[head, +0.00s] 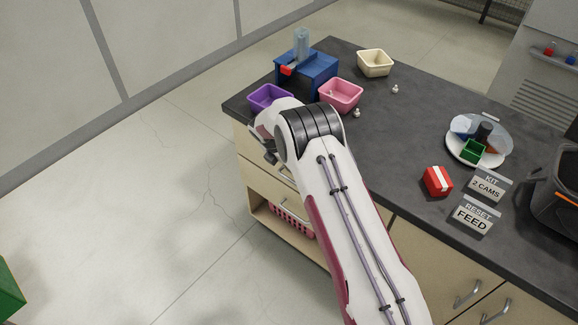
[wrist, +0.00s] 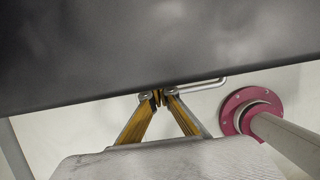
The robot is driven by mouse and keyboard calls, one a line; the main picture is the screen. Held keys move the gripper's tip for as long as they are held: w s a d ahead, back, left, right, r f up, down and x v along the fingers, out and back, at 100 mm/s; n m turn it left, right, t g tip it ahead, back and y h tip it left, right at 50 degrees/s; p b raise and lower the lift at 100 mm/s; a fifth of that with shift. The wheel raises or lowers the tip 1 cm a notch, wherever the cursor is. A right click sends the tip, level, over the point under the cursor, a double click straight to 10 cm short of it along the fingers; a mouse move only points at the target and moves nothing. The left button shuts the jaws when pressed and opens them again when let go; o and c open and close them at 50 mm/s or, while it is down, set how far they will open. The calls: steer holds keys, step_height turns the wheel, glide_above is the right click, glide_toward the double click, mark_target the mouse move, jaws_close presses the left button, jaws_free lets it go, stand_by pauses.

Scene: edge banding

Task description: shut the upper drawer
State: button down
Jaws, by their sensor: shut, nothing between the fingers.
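The upper drawer (head: 247,146) is a pale wooden front just under the dark worktop, at the cabinet's left end. My arm hides much of it, so I cannot tell how far it stands open. In the wrist view a metal bar handle (wrist: 207,86) shows just right of my fingertips, partly hidden by the dark surface. My gripper (wrist: 158,97) is shut and empty, its fingertips at the lower edge of that dark surface; I cannot tell whether they touch anything. In the head view my gripper (head: 269,157) is low beside the drawer front, mostly behind my wrist.
On the worktop (head: 400,130) near my wrist stand a purple bin (head: 268,96), a pink bin (head: 340,94) and a blue fixture (head: 310,72).

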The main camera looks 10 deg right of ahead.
steer(key=s+a, duration=0.3)
steer(key=shift+r, duration=0.4)
steer(key=v, duration=0.9)
steer(key=shift+r, duration=0.1)
stand_by(0.5)
